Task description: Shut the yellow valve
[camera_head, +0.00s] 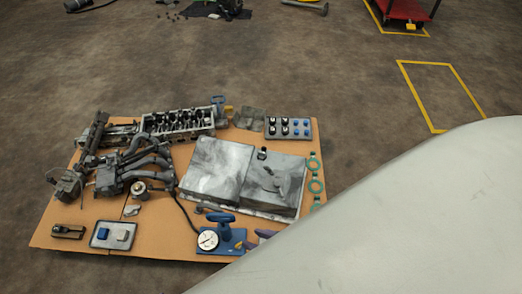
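I cannot make out a yellow valve for certain. A small yellow piece (229,111) shows at the back edge of the cardboard sheet, beside a blue-grey part; it is too small to tell what it is. Another yellow item (299,3) is cut off by the top edge of the view. A large smooth pale surface fills the lower right, very close to the camera; it looks like part of my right arm. No fingers of either gripper show, so their state is hidden.
A cardboard sheet (160,245) on the floor holds engine parts (135,165), grey covers (216,168), a round gauge (208,240) and a blue-handled tool (222,219). A red cart (405,10) stands far right. The floor beyond the sheet is mostly clear.

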